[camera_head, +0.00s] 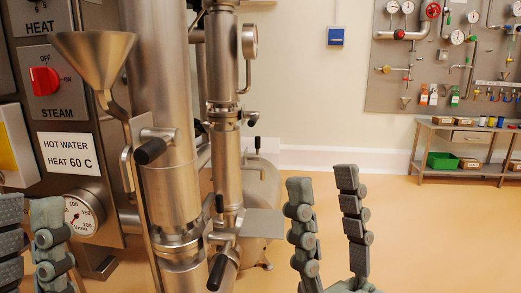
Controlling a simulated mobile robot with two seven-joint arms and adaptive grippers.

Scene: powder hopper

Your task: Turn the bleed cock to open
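Several black-handled valves sit on the steel pipework: a large lever (150,151) at the upper left pipe, a lower one (217,271) at the bottom, and a small one (252,118) below the gauge. I cannot tell which is the bleed cock; no label for it shows. My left gripper (28,204) is at the lower left edge, partly cut off, in front of the control panel. Its fingers are apart with nothing between them. My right gripper (323,181) is right of the pipework, pointing up, open and empty, apart from every valve.
A steel funnel (94,58) and vertical pipes (165,80) stand left of centre. The control panel has a red steam knob (44,81) and a dial gauge (83,214). A workbench (467,131) stands far right. The floor between is clear.

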